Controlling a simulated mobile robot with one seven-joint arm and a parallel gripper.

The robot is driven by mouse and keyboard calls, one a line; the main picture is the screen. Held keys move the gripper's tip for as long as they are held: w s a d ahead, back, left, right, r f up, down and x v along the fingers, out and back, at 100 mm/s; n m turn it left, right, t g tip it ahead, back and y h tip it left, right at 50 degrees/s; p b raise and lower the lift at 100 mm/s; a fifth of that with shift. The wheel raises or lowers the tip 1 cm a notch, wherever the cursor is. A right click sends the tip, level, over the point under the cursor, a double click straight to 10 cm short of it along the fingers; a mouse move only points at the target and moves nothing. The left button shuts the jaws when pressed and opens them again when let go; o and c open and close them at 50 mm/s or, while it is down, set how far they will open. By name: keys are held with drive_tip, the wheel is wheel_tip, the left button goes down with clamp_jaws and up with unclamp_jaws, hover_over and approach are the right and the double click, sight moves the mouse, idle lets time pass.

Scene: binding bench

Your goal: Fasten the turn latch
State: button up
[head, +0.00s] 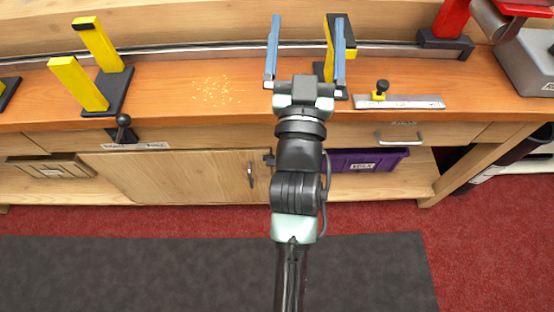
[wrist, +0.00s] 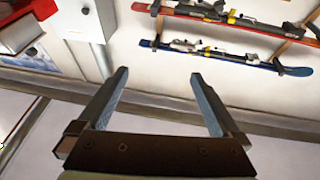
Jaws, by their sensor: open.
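A light wooden cabinet door (head: 170,178) is under the bench at left of centre, with a metal handle (head: 250,174) near its right edge. A small dark piece (head: 268,158) at the door's upper right edge may be the turn latch. It is partly behind my arm, and I cannot tell which way it is turned. My gripper (head: 307,22) is open and empty, raised over the bench top well above the door. Its two spread fingers also show in the wrist view (wrist: 160,76), with nothing between them. The wrist view does not show the door.
Yellow uprights (head: 78,84) stand on the bench at left, another (head: 331,50) behind my right finger. A black-knobbed lever (head: 123,122) sticks out at the bench front. A purple bin (head: 365,161) is on the shelf right of my arm. Skis (wrist: 225,55) hang on the wall.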

drive_tip(key=s+a+f+g+y+b, duration=0.15)
drive_tip(key=s+f+b, duration=0.25)
drive_tip(key=f, duration=1.1)
drive_tip(key=s+a+f+g+b, duration=0.15)
drive_tip(key=s+f+b, duration=0.25)
drive_tip(key=f, duration=1.1)
drive_tip(key=s+a+f+g+y+b, duration=0.15)
drive_tip(key=s+f+b, duration=0.25)
drive_tip(key=f, duration=1.1)
drive_tip(key=w+b, duration=0.5)
drive_tip(key=w, duration=0.8)
drive_tip(key=shift+h+b, duration=0.3)
drive_tip(key=shift+t, duration=0.25)
